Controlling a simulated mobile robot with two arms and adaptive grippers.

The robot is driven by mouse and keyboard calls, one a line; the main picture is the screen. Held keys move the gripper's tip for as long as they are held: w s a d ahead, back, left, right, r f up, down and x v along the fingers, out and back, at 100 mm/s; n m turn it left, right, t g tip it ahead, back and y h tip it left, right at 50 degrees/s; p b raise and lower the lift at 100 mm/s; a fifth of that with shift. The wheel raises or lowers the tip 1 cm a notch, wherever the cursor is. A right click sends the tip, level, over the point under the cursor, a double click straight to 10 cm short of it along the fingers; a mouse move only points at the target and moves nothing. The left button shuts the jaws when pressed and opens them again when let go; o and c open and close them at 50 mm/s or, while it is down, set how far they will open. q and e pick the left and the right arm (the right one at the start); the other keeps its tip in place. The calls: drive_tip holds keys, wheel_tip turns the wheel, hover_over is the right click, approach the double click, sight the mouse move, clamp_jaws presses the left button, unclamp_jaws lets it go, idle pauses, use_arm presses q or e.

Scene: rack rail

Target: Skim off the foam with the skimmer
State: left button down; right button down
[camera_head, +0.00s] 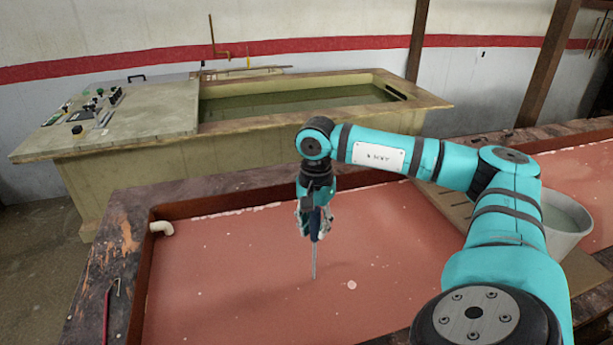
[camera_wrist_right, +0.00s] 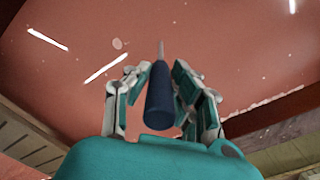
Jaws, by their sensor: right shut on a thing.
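The vat holds flat reddish liquid (camera_head: 240,270) dotted with small pale flecks. A larger pale foam patch (camera_head: 351,285) floats right of the tool and also shows in the wrist view (camera_wrist_right: 117,43). A pale foamy line (camera_head: 235,212) runs along the far wall. My right gripper (camera_head: 314,222) is over the vat, its fingers shut around the dark blue handle (camera_wrist_right: 161,95) of a tool. The tool's thin grey shaft (camera_head: 314,262) points down to the liquid; I cannot tell whether it touches, and no skimmer head is discernible. My left gripper is out of view.
A wide dark rim (camera_head: 118,235) borders the vat, with a pale pipe stub (camera_head: 162,228) inside its left wall. A red hooked rod (camera_head: 107,310) lies on the left rim. A pale bucket (camera_head: 570,240) stands at right, partly behind my arm. A second, greenish tank (camera_head: 130,170) stands behind.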

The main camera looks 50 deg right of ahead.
drive_tip(key=s+d+b, duration=0.3)
drive_tip(key=s, duration=0.3)
drive_tip(key=shift+s+d, duration=0.15)
drive_tip(key=shift+d, duration=0.25)
wheel_tip(320, 180, up, 14)
drive_tip(key=p, duration=1)
drive_tip(key=shift+r, duration=0.2)
idle(3.8)
